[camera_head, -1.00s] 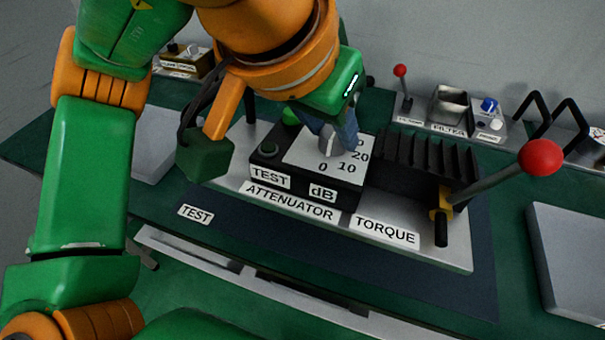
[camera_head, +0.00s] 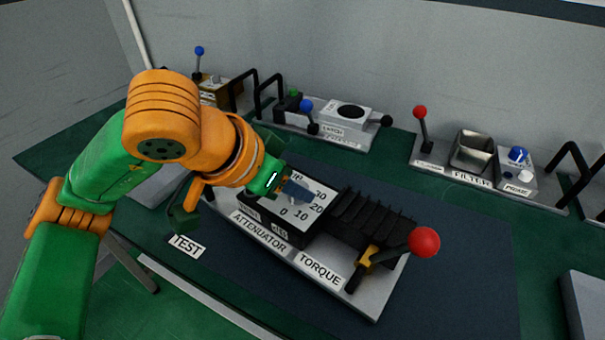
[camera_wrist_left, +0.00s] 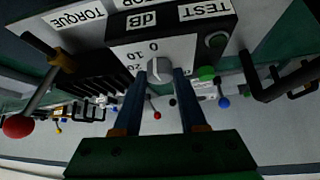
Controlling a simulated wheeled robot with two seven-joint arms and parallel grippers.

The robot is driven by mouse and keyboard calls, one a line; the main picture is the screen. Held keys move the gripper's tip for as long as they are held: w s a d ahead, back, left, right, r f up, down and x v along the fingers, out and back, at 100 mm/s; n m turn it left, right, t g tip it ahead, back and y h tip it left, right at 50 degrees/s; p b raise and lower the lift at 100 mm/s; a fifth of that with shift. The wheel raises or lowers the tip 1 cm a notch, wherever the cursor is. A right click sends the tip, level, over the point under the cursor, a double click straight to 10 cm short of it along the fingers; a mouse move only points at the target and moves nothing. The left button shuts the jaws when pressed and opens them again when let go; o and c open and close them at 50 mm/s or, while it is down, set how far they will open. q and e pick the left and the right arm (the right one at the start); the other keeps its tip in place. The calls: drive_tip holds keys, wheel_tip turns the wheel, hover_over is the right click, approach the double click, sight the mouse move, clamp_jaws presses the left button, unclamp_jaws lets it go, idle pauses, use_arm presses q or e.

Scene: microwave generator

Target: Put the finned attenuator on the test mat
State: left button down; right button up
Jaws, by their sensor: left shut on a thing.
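The finned attenuator (camera_head: 365,217) is a black box with a white dial face, black fins and a red-ball lever on a grey base plate. It also shows in the wrist view (camera_wrist_left: 97,88). My left gripper (camera_head: 297,189) is at its dial. In the wrist view, the two blue fingers (camera_wrist_left: 163,72) are shut on its grey knob, one on each side. The dark blue test mat (camera_head: 455,250) lies under the unit, with a TEST label at its front left. The plate appears over the mat; I cannot tell whether its underside touches. My right gripper is out of view.
A switch unit (camera_head: 345,117) with a blue-ball lever and black handles stands behind. A filter unit (camera_head: 470,172) with a red-ball lever stands at back right. A grey block (camera_head: 585,300) is at the right edge. The mat's right part is clear.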

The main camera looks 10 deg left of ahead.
sight(289, 200)
use_arm(q)
drive_tip(key=f, duration=0.2)
drive_tip(key=w+f, duration=0.1)
drive_tip(key=f, duration=0.1)
drive_tip(key=shift+w+d+f, duration=0.1)
drive_tip(key=shift+w+f, duration=0.1)
drive_tip(key=shift+f, duration=0.1)
drive_tip(key=shift+f, duration=0.15)
drive_tip(key=shift+c, duration=2.3)
unclamp_jaws()
drive_tip(key=shift+s, duration=0.1)
